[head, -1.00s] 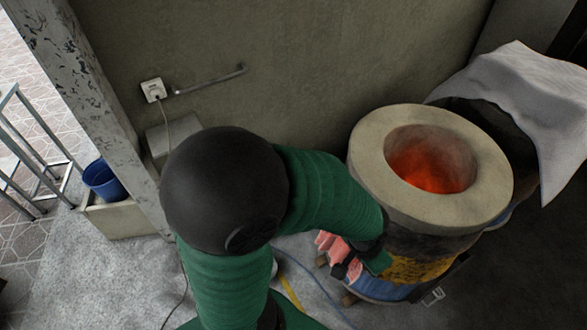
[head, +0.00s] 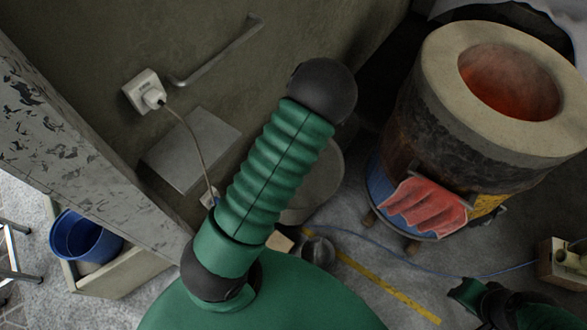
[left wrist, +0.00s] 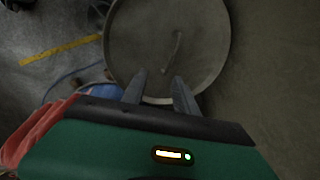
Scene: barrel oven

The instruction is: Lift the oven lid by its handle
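The oven lid is a round grey metal disc. In the left wrist view the lid (left wrist: 205,50) fills the upper middle, with a thin bar handle (left wrist: 175,50) across its face. My left gripper (left wrist: 160,76) is open; its two fingers are apart, over the near rim of the lid in the picture, with the handle just ahead of the tips. I cannot tell whether they touch the lid. In the head view the lid (head: 322,178) is partly hidden behind my left arm, and my left gripper is hidden. A green and black part of my right arm (head: 490,303) shows at the bottom right; its fingers are unclear.
The barrel oven (head: 420,130), open and glowing inside, stands at the right with a red cloth (head: 425,205) on its side. A wall socket (head: 145,92), cable and metal bar (head: 215,55) are on the wall. A blue bucket (head: 85,238) is at the left.

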